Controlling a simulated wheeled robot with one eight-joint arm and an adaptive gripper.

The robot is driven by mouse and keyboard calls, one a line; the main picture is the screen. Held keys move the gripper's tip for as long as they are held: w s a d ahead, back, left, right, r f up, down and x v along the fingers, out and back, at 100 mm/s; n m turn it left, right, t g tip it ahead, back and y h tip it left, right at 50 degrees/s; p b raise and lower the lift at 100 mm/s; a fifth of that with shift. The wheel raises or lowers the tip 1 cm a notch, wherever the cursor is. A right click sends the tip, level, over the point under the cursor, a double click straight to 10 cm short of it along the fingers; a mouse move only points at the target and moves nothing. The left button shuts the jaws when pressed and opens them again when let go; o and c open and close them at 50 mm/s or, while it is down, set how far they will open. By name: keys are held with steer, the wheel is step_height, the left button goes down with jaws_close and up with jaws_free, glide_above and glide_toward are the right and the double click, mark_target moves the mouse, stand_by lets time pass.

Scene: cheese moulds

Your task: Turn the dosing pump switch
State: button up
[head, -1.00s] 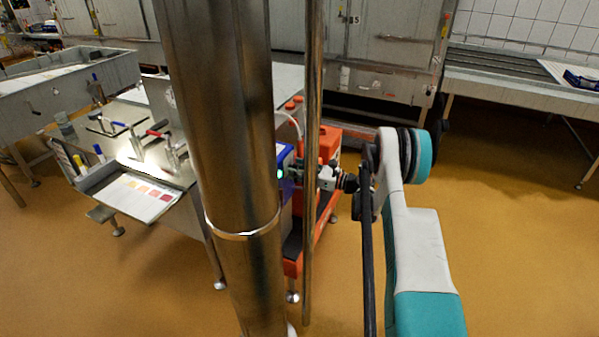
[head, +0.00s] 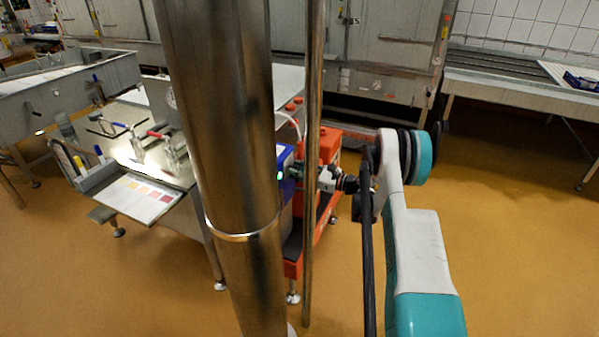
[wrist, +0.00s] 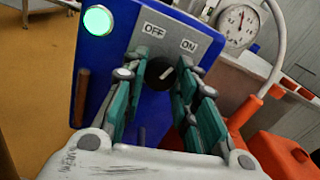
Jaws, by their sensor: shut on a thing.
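The dosing pump is a blue box with a grey switch plate (wrist: 185,32) marked OFF on the left and ON on the right. Its black knob (wrist: 160,72) has a white pointer line tilted up to the right, toward ON. A round green light (wrist: 98,20) glows at the box's upper left. In the wrist view, my gripper (wrist: 160,82) has its green-padded fingers on both sides of the knob, shut on it. In the head view, the blue box (head: 286,160) is partly hidden behind a steel column, and my gripper (head: 298,171) reaches it from the right.
A round pressure gauge (wrist: 238,26) and a pale hose stand to the right of the switch. An orange machine (head: 328,146) is beside the pump. A steel table with a colour chart (head: 140,194) stands at left. The floor at right is open.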

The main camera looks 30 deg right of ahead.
steer(key=shift+n, duration=4.9)
steer(key=o, duration=1)
steer(key=shift+d, duration=0.1)
steer(key=shift+o, duration=0.2)
steer(key=v, duration=1.2)
stand_by(0.6)
